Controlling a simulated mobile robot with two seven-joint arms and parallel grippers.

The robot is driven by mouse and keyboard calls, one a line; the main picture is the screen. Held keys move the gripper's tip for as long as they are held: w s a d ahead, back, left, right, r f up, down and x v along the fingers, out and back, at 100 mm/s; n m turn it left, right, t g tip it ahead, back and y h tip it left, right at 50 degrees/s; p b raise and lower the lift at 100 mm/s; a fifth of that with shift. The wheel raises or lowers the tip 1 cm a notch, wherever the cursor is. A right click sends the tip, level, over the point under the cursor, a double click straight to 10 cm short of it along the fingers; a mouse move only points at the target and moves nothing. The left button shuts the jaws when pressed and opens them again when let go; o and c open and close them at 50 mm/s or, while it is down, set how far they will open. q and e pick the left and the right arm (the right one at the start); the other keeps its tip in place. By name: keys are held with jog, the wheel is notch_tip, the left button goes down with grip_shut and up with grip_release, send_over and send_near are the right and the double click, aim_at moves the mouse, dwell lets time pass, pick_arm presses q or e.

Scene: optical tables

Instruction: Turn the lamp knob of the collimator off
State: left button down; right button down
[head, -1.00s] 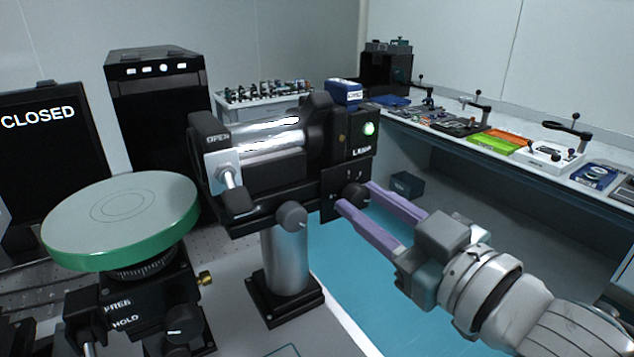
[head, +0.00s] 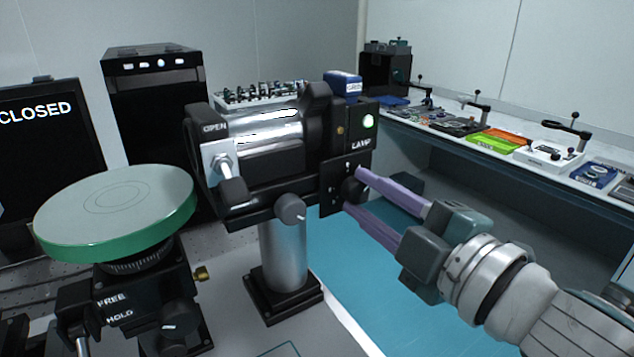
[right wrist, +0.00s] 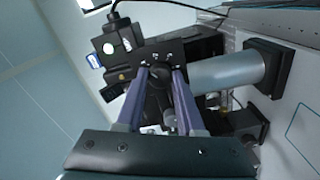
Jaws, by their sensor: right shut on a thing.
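The collimator (head: 265,160) is a black and silver barrel on a thick metal post in the middle of the head view. Its lamp box (head: 362,142) at the right end is marked LAMP and has a lit green light (head: 368,121). The dark lamp knob (head: 350,190) sits on a black plate below the box. My right gripper (head: 352,190) comes in from the right, its purple fingers shut on the knob. In the right wrist view the fingertips close around the knob (right wrist: 160,74). The knob's pointer is hidden. My left gripper is not in view.
A round green-rimmed stage (head: 115,215) stands at front left, before a screen reading CLOSED (head: 38,130) and a black cabinet (head: 157,100). Another knob (head: 290,209) is on the collimator's underside. A side bench (head: 480,150) with several parts runs along the right.

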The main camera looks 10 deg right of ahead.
jog(key=n+b, duration=0.1)
jog(key=n, duration=0.5)
jog(key=shift+n, duration=0.3)
jog(key=n+b, duration=0.1)
jog(key=n, duration=0.3)
jog(key=shift+n, duration=0.3)
jog(key=c, duration=0.5)
grip_release()
